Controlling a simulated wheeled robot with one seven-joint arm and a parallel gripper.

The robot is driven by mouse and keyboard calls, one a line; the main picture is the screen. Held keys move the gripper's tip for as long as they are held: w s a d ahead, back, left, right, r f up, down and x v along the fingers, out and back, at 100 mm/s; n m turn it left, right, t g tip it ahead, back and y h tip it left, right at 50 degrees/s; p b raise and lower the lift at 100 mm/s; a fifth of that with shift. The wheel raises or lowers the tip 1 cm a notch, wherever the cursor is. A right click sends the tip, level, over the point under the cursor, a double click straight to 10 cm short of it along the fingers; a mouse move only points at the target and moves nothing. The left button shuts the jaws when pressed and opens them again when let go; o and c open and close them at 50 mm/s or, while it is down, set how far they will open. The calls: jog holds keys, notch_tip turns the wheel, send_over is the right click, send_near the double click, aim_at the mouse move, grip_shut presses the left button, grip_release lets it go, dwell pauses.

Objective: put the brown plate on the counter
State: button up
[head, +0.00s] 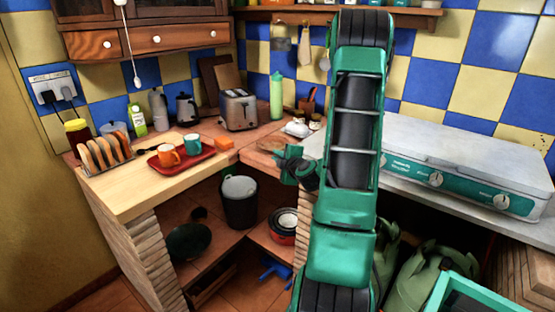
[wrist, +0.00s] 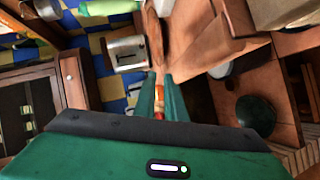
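In the wrist view the plate (wrist: 151,36) shows nearly edge-on, straight beyond my fingertips (wrist: 161,76). I cannot tell whether the plate's underside touches the counter. My arm hides the counter to the right.
A red tray (head: 181,161) with orange and teal mugs, a toast rack (head: 103,153) and a toaster (head: 238,109) stand on the counter. A green bottle (head: 276,95) and small jars are behind the plate. A grey stove (head: 463,170) is at right.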

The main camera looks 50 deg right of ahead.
jog(key=s+a+m+g+y, duration=0.1)
jog(key=s+a+g+y, duration=0.15)
jog(key=a, duration=0.65)
jog(key=s+a+m+g+y, duration=0.1)
jog(key=s+a+g+y, duration=0.2)
jog(key=a, duration=0.6)
jog(key=s+a+r+m+g, duration=0.2)
jog(key=s+m, duration=0.2)
jog(key=s, duration=0.4)
jog(key=s+a+r+m+g, duration=0.2)
jog(key=s+m, duration=0.3)
jog(key=s, duration=0.3)
jog(key=s+a+r+m+g+y, duration=0.1)
jog(key=s+a+r+m+g, duration=0.1)
jog(key=s, duration=0.7)
jog(key=a+m+g, duration=0.1)
jog(key=m+g, duration=0.1)
jog(key=m, duration=0.1)
jog(key=shift+a+r, duration=0.15)
jog(key=shift+a, duration=0.05)
jog(key=shift+w+f, duration=0.25)
jog(key=shift+w, duration=0.35)
